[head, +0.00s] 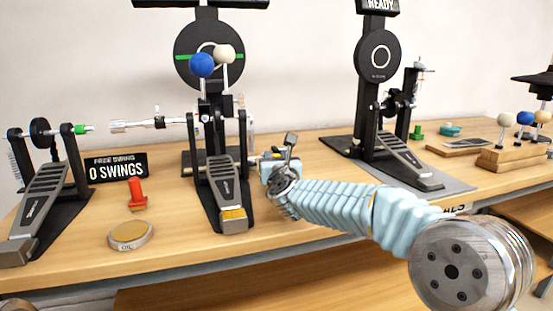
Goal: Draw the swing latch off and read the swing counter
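The counter sign (118,169) stands at the left of the bench and reads "FREE SWING 0 SWINGS". Right of it stands the middle pedal unit (222,184), with a blue ball and a cream ball raised in front of a round black disc. My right gripper (267,158) reaches in from the right, close beside the right side of that unit. The finger opening is too small to make out. My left gripper is not in view.
Another pedal (45,205) stands at the far left, near a shaft (150,123). A red peg (136,193) and an oil tin (130,235) sit in front. A second pedal unit (405,160) and a wooden ball rack (510,157) stand right.

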